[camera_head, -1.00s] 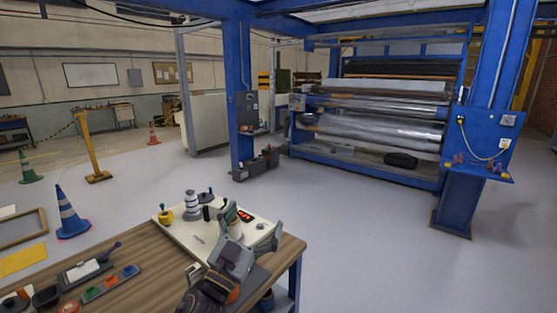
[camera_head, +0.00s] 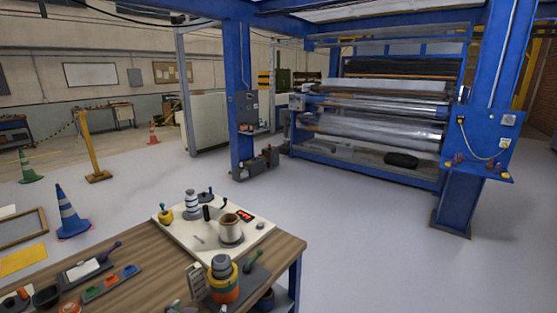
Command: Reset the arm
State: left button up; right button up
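Small grey-green shapes at the bottom edge look like the fingertips of my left gripper (camera_head: 182,306). The rest of that gripper and its arm are out of the picture, and I cannot tell whether it is open or shut. It is apart from the beige cup (camera_head: 230,229), which stands upright on the white board (camera_head: 190,236) on the wooden table (camera_head: 280,250). My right gripper is not in view.
A blue cone (camera_head: 70,212) stands on the floor. The roller machine (camera_head: 375,125) is at the back; the floor between is clear.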

pick_arm(q)
jog(key=s+a+f+m+g+h, duration=0.1)
jog(key=s+f+g, duration=0.35)
jog(key=s, duration=0.35)
jog(key=s+a+f+g, duration=0.1)
jog(key=s+f+g, duration=0.2)
jog(key=s+f, duration=0.4)
jog(key=s+f+g, duration=0.1)
jog(key=s+f, duration=0.1)
jog(key=f, duration=1.4)
jog(key=s+f+g, duration=0.1)
jog(key=s+f, duration=0.1)
jog(key=f, duration=1.5)
jog(key=s+a+f, duration=0.1)
jog(key=s+f, duration=0.8)
jog(key=s, duration=0.2)
jog(key=s+a+f, duration=0.2)
jog(key=s+f, duration=0.7)
jog(key=s, duration=0.2)
jog(key=shift+a+f+m+g, duration=0.3)
jog(key=shift+m+g, duration=0.05)
jog(key=shift+m, duration=0.05)
